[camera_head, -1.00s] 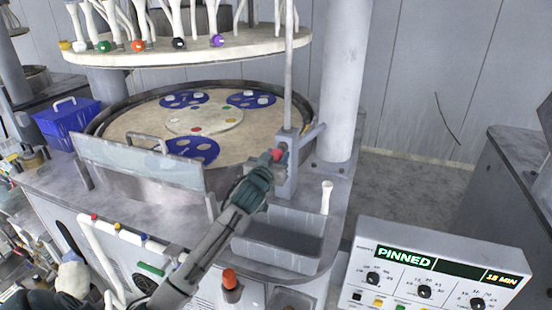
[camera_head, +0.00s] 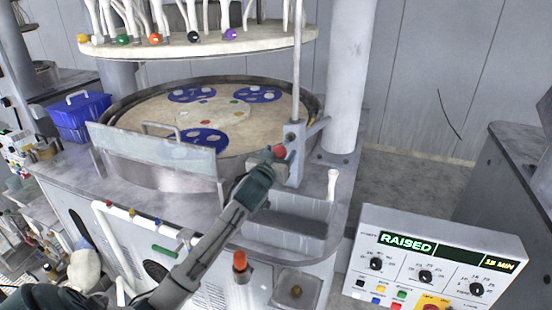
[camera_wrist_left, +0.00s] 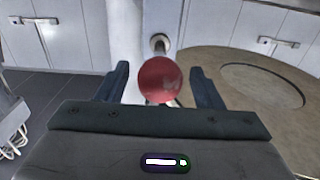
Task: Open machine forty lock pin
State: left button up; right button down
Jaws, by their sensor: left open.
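The lock pin's red round knob (camera_head: 279,151) sticks out of a grey bracket (camera_head: 297,150) at the foot of a thin vertical rod, at the platen's right edge. In the left wrist view the red knob (camera_wrist_left: 160,79) sits between my two dark fingers, with a gap on each side. My left gripper (camera_head: 271,161) is open, its fingers on either side of the knob; it also shows in the left wrist view (camera_wrist_left: 162,91). The control box (camera_head: 430,260) reads "RAISED" and "15 MIN" in the head view. My right gripper is not in view.
The round platen (camera_head: 150,113) holds several blue carriers behind a clear guard (camera_head: 150,152). A raised upper plate (camera_head: 200,46) hangs above it. A grey basin (camera_head: 285,235) lies below the bracket. A thick column (camera_head: 348,80) stands behind. A blue bin (camera_head: 75,118) is at left.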

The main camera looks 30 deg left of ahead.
pick_arm(q)
jog(key=shift+s+d+f, duration=0.1)
jog(key=shift+s+f, duration=0.05)
jog(key=shift+s, duration=0.25)
jog(key=b+v, duration=0.4)
jog(key=v, duration=0.6)
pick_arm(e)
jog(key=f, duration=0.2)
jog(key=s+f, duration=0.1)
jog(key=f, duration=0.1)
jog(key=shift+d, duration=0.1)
